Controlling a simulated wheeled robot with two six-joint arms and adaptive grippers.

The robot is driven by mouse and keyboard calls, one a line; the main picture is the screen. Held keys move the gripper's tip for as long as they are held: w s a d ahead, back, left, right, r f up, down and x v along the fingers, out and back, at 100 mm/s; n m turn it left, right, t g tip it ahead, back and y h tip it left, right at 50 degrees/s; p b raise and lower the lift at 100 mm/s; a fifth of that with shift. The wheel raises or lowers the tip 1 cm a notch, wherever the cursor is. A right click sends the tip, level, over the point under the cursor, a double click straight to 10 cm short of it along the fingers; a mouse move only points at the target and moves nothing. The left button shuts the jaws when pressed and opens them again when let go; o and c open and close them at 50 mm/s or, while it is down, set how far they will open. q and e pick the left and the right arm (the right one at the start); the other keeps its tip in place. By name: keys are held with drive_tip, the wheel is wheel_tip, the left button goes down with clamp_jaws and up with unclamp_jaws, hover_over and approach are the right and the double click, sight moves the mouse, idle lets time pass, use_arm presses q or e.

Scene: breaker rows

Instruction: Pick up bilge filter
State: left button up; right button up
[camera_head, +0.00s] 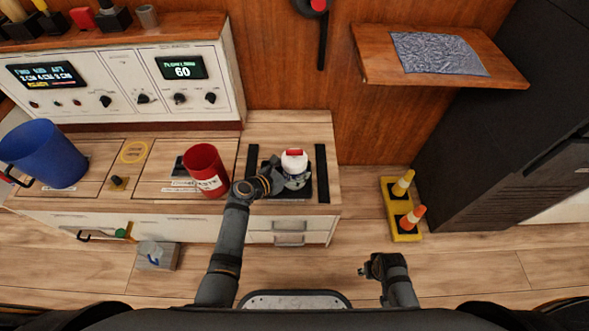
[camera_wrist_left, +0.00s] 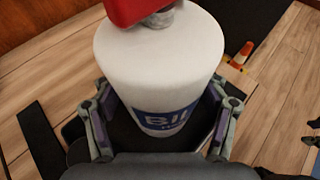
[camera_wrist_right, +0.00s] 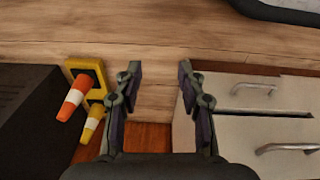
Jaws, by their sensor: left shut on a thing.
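The bilge filter (camera_head: 294,163) is a white canister with a red top and a blue label, upright at the right end of the counter, over a black pad (camera_head: 270,191). In the left wrist view the canister (camera_wrist_left: 160,65) fills the space between the fingers, and its label reads "BIL". My left gripper (camera_head: 288,182) is shut on its sides. Whether its base touches the pad is hidden. My right gripper (camera_head: 370,268) is low over the floor, away from the counter. In the right wrist view its fingers (camera_wrist_right: 158,90) are apart with nothing between them.
A red bucket (camera_head: 205,170) stands on the counter just left of my left gripper, and a blue bucket (camera_head: 44,153) at the far left. Small cones on a yellow base (camera_head: 393,212) stand on the floor at right. A wooden shelf (camera_head: 376,70) juts out above right.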

sight(292, 153)
use_arm(q)
drive_tip(key=c, duration=0.7)
drive_tip(key=shift+c, duration=0.4)
drive_tip(key=shift+r, duration=0.1)
drive_tip(key=shift+r, duration=0.1)
wheel_tip(292, 153, up, 3)
drive_tip(key=p, duration=0.4)
drive_tip(key=shift+r, duration=0.15)
wheel_tip(292, 153, up, 5)
drive_tip(key=p, duration=0.5)
use_arm(e)
drive_tip(key=s+d+f, duration=0.1)
drive_tip(key=s+f, duration=0.3)
drive_tip(key=s, duration=0.3)
drive_tip(key=s+d+f, duration=0.2)
drive_tip(key=s+f, duration=0.1)
drive_tip(key=s, duration=0.3)
use_arm(q)
wheel_tip(292, 153, up, 4)
drive_tip(key=p, duration=0.5)
drive_tip(key=shift+w, duration=0.1)
wheel_tip(292, 153, up, 4)
drive_tip(key=p, duration=0.4)
drive_tip(key=shift+r+p, duration=0.75)
drive_tip(key=shift+p, duration=0.2)
use_arm(e)
drive_tip(key=s+r, duration=0.3)
drive_tip(key=r, duration=0.6)
drive_tip(key=shift+s, duration=0.35)
